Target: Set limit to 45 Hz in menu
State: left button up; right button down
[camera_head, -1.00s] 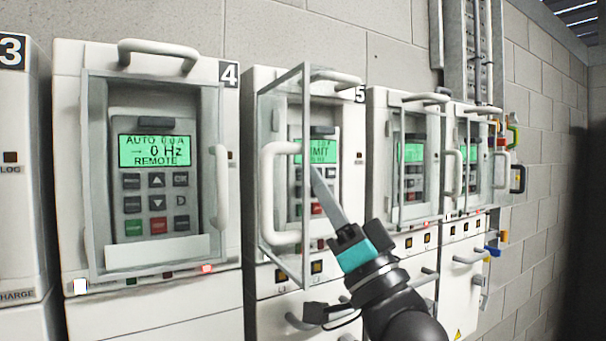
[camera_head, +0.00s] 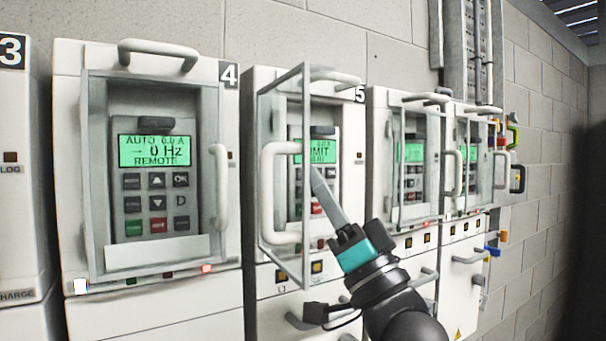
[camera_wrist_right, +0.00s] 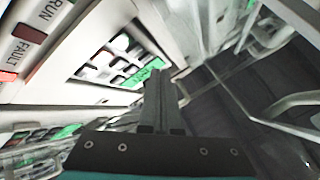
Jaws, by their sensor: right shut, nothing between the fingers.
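Drive unit 5 (camera_head: 262,82) has its clear hinged door (camera_head: 297,80) swung open toward me. Its keypad screen (camera_head: 327,151) is lit green and shows text ending in "IMIT"; the rest is partly covered. My right gripper (camera_head: 318,176) is shut and empty, with its fingertips in front of the keypad just below the screen. I cannot tell whether the tips touch a key. In the right wrist view the shut fingers (camera_wrist_right: 160,80) point toward the keypad (camera_wrist_right: 118,55), seen tilted. My left gripper is not in view.
Drive unit 4 (camera_head: 70,110) stands to the left with its door closed; its screen (camera_head: 154,151) reads AUTO 0.0 A, 0 Hz, REMOTE. The open door's white handle (camera_head: 268,195) sticks out left of my right gripper. More drive units (camera_head: 378,110) stand to the right.

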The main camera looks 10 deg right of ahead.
jog(key=shift+w, duration=0.15)
dwell(0.4)
jog(key=shift+w+a, duration=0.15)
jog(key=shift+w, duration=0.1)
jog(key=shift+w+a, duration=0.1)
jog(key=shift+w, duration=0.25)
dwell(0.6)
jog(key=shift+s+p, duration=0.2)
jog(key=shift+p, duration=0.1)
jog(key=shift+s+d, duration=0.3)
jog(key=shift+s, duration=0.25)
jog(key=s, duration=0.1)
jog(key=s+d, duration=0.1)
jog(key=s, duration=0.2)
jog(key=shift+s+d+p, duration=0.35)
dwell(1.3)
